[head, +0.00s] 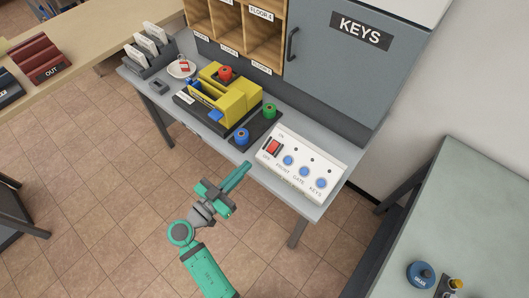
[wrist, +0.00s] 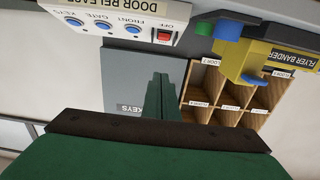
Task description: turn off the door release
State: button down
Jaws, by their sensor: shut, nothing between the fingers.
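The white door release panel (head: 302,163) sits on the grey desk near its front right. Its red rocker switch (head: 272,147) lies at the left end, between the ON and OFF labels. Three blue buttons, marked FRONT, GATE and KEYS, follow to its right. In the wrist view the panel (wrist: 105,19) appears upside down at the top, with the red switch (wrist: 164,35) beside OFF. I cannot tell which way the rocker is tipped. My gripper (head: 246,166) is shut and empty, in front of the desk's edge, left of and apart from the panel. Its fingers (wrist: 161,78) show below the switch.
A yellow flyer bander (head: 230,98) with red, blue and green knobs stands left of the panel. A grey KEYS cabinet (head: 350,65) and wooden pigeonholes (head: 235,27) rise behind. A green-grey table (head: 455,210) stands at right. The floor before the desk is clear.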

jog(key=shift+w, duration=0.1)
send_over(273, 147)
jog(key=v, duration=0.6)
jog(key=f, duration=0.1)
jog(key=w, duration=0.1)
jog(key=f, duration=0.1)
jog(key=shift+w+d+f, duration=0.15)
jog(key=shift+d+f, duration=0.15)
jog(key=shift+f, duration=0.1)
jog(key=shift+w+f, duration=0.15)
jog(key=shift+f, duration=0.35)
